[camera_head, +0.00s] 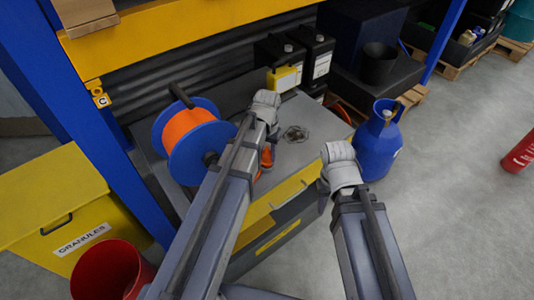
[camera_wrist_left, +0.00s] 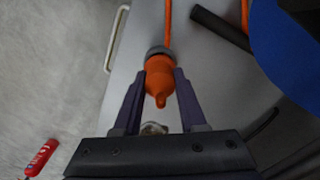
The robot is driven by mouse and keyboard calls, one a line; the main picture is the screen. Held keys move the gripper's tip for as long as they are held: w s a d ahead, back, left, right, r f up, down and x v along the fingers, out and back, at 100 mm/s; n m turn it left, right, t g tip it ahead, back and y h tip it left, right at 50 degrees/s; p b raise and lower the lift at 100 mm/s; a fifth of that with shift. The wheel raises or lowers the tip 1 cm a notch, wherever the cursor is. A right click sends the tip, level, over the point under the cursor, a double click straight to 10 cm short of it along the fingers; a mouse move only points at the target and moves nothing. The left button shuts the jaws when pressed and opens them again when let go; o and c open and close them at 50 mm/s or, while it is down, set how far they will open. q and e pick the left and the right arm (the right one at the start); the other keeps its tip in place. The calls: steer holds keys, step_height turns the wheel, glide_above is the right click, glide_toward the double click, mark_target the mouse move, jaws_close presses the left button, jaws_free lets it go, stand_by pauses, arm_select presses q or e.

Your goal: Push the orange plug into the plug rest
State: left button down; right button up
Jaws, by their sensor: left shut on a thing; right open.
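The orange plug (camera_wrist_left: 158,82) is between the fingers of my left gripper (camera_wrist_left: 160,78), which is shut on it. A grey collar (camera_wrist_left: 158,52) surrounds its far end, and an orange cord (camera_wrist_left: 167,20) runs on from there. In the head view a little of the orange plug (camera_head: 267,157) shows beside my left arm, over the grey bench top (camera_head: 230,100); my left fingers are hidden there. I cannot single out the plug rest with certainty. My right gripper (camera_head: 340,168) is open at the bench's front right corner, its fingers mostly hidden below the wrist.
A blue reel with orange cable (camera_head: 187,127) stands left of my left arm. A round dark patch (camera_head: 295,133) lies on the bench. A blue cylinder (camera_head: 377,140) stands right of my right gripper. Black and yellow batteries (camera_head: 312,62) are behind. A red bucket (camera_head: 110,270) is front left.

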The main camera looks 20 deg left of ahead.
arm_select(q)
steer(key=shift+f+b, duration=0.75)
steer(key=shift+f, duration=0.05)
steer(key=shift+c, duration=1.9)
jaws_free()
steer(key=shift+r, duration=0.15)
steer(key=shift+r+p, duration=4.45)
steer(key=shift+p, duration=0.15)
steer(key=s+d+m+y, duration=0.1)
steer(key=s+d+m, duration=0.1)
steer(key=s+d, duration=0.8)
steer(key=s, duration=0.4)
steer(key=shift+s+d, duration=0.15)
steer(key=shift+d, duration=0.1)
